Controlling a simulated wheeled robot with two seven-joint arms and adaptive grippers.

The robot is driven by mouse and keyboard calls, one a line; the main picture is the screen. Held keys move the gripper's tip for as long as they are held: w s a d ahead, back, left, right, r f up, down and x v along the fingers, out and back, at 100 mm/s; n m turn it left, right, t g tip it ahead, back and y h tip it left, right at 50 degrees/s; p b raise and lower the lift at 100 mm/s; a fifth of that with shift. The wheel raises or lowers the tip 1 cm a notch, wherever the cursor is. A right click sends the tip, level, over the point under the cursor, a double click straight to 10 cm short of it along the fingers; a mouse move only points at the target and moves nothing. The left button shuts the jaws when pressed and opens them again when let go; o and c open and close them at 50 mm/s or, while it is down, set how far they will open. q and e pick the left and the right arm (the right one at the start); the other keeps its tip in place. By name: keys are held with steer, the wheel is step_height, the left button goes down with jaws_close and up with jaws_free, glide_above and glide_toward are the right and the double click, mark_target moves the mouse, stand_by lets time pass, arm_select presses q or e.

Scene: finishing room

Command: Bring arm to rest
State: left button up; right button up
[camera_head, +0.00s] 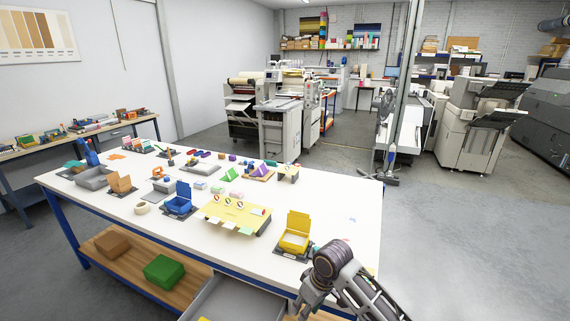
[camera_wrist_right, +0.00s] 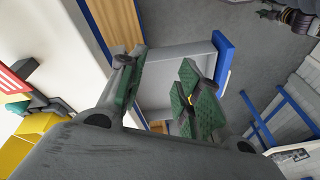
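My right arm comes in at the lower right of the head view, and its gripper (camera_head: 308,296) is by the front edge of the white-topped table (camera_head: 340,205). In the right wrist view my right gripper (camera_wrist_right: 162,92) has its green-padded fingers spread apart, with nothing seen held between them. A grey open drawer (camera_head: 235,300) is under the table top; it also shows beyond the fingers in the wrist view (camera_wrist_right: 175,68).
A yellow open box (camera_head: 295,235) stands near the table's front right, close to my right arm. A yellow board (camera_head: 235,216), a blue bin (camera_head: 178,203) and several small items cover the table's left and middle. The table's right end is mostly clear. A green box (camera_head: 164,270) sits on the lower shelf.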

steer(key=s+d+f+m+t+h, duration=0.1)
steer(key=s+d+f+m, duration=0.15)
steer(key=s+d, duration=0.6)
steer(key=s+d+f+m+t+h, duration=0.15)
steer(key=s+d+m, duration=0.25)
steer(key=s+d, duration=0.5)
steer(key=s+a+f+g, duration=0.1)
steer(key=s+f, duration=0.1)
steer(key=f, duration=1.5)
steer(key=s+f, duration=0.2)
steer(key=f, duration=1.4)
steer(key=s+d+f, duration=0.2)
steer(key=s+f, duration=0.8)
steer(key=s, duration=0.1)
steer(key=s+d+f+g, duration=0.1)
steer(key=s+f, duration=0.9)
steer(key=shift+s+d+n, duration=0.35)
steer(key=shift+d, duration=0.05)
